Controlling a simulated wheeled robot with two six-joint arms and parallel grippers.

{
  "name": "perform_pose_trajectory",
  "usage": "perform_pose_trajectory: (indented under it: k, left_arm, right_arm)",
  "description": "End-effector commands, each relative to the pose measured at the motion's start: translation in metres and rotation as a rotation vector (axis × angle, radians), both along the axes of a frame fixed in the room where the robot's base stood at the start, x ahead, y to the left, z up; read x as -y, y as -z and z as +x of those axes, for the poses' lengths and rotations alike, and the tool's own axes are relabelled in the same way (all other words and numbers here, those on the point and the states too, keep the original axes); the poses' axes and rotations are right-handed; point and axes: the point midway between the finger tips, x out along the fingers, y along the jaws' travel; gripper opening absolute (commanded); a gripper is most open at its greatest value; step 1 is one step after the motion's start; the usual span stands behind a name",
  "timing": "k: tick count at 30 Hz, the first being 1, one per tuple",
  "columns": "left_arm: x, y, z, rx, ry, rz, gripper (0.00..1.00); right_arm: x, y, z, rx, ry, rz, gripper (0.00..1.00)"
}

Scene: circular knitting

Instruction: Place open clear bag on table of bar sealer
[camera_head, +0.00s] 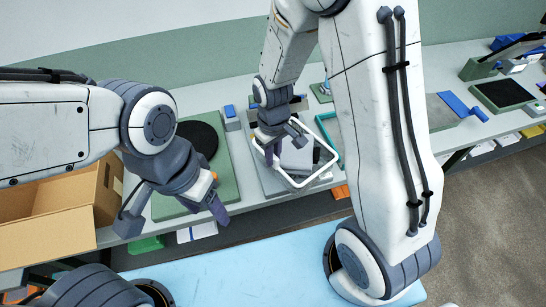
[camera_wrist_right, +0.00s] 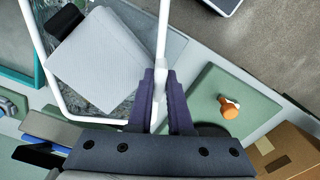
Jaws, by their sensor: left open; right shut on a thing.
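My right gripper (camera_head: 270,152) is shut on the white rim of the open clear bag (camera_head: 325,171). The rim is a rounded rectangle, held tilted over a grey block (camera_head: 296,155) on the bench, probably part of the bar sealer. In the right wrist view, the white rim (camera_wrist_right: 162,35) passes between the fingers of the right gripper (camera_wrist_right: 160,88). The grey block (camera_wrist_right: 97,65) shows through the rim; I cannot tell whether the bag touches it. The clear film is hard to see. My left gripper (camera_head: 217,207) is open and empty, near the green board's front edge.
A green board (camera_head: 222,180) with a black disc (camera_head: 198,138) lies left of the bag. An orange-topped knob (camera_wrist_right: 229,108) stands on it. An open cardboard box (camera_head: 60,215) is at the far left. A teal frame (camera_head: 324,128) lies behind the bag. A light blue surface (camera_head: 250,270) is in front.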

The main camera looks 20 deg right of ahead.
Motion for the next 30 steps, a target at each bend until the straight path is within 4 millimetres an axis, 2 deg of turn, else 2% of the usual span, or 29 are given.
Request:
perform_pose_trajectory:
  k: [4, 11, 12, 14, 25, 30]
  left_arm:
    - [0.000, -0.007, 0.000, 0.000, 0.001, 0.000, 0.62]
    - [0.000, -0.006, 0.000, 0.000, 0.001, 0.000, 0.62]
    - [0.000, -0.006, 0.000, 0.000, 0.001, 0.000, 0.62]
    - [0.000, -0.006, 0.000, 0.000, 0.001, 0.000, 0.62]
    - [0.000, -0.005, 0.000, 0.000, 0.001, 0.000, 0.62]
    - [0.000, 0.000, 0.000, 0.000, 0.000, 0.000, 0.62]
  right_arm:
    - [0.001, 0.015, -0.001, -0.003, 0.000, -0.001, 0.00]
    - [0.001, 0.019, 0.000, 0.001, 0.000, 0.000, 0.00]
    - [0.001, 0.019, 0.000, 0.000, 0.000, 0.000, 0.25]
    - [0.001, 0.019, 0.000, 0.000, 0.000, 0.000, 0.48]
    - [0.001, 0.016, 0.000, 0.001, 0.000, 0.000, 0.48]
    - [0.000, -0.002, 0.001, 0.007, 0.000, 0.001, 0.48]
